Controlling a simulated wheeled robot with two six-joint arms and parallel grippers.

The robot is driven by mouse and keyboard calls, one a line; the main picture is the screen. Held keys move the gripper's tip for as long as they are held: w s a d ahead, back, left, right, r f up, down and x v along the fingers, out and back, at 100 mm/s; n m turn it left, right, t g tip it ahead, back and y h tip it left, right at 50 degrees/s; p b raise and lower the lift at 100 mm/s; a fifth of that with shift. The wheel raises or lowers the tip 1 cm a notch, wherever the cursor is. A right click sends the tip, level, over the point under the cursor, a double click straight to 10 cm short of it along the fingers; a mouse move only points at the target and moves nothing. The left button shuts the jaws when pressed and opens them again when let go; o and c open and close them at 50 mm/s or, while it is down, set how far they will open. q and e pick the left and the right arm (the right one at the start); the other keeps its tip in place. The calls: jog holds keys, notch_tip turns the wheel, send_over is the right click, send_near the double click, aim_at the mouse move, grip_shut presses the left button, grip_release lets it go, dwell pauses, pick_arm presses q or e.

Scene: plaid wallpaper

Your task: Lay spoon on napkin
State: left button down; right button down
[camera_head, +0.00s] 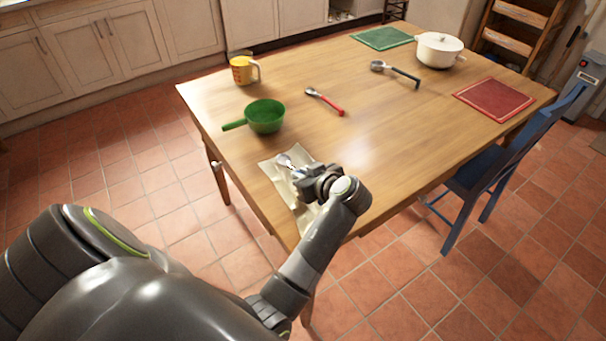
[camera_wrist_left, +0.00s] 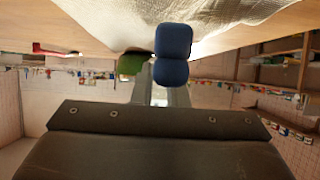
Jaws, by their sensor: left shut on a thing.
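The napkin (camera_head: 271,172) is a cream cloth lying at the near left edge of the table; it also shows at the top of the left wrist view (camera_wrist_left: 110,18). My left gripper (camera_head: 302,178) is over the napkin, shut on a spoon (camera_head: 286,161). The spoon's silver bowl points away to the upper left over the cloth. The gripper hides much of the spoon in the head view. I cannot tell whether the spoon touches the cloth. My right gripper is not in view.
A green saucepan (camera_head: 265,117) stands just beyond the napkin. A blue chair (camera_head: 500,160) stands at the right.

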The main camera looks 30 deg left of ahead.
pick_arm(q)
jog(key=shift+f, duration=0.3)
jog(key=c, duration=1.4)
grip_release()
jog(key=shift+o, duration=0.2)
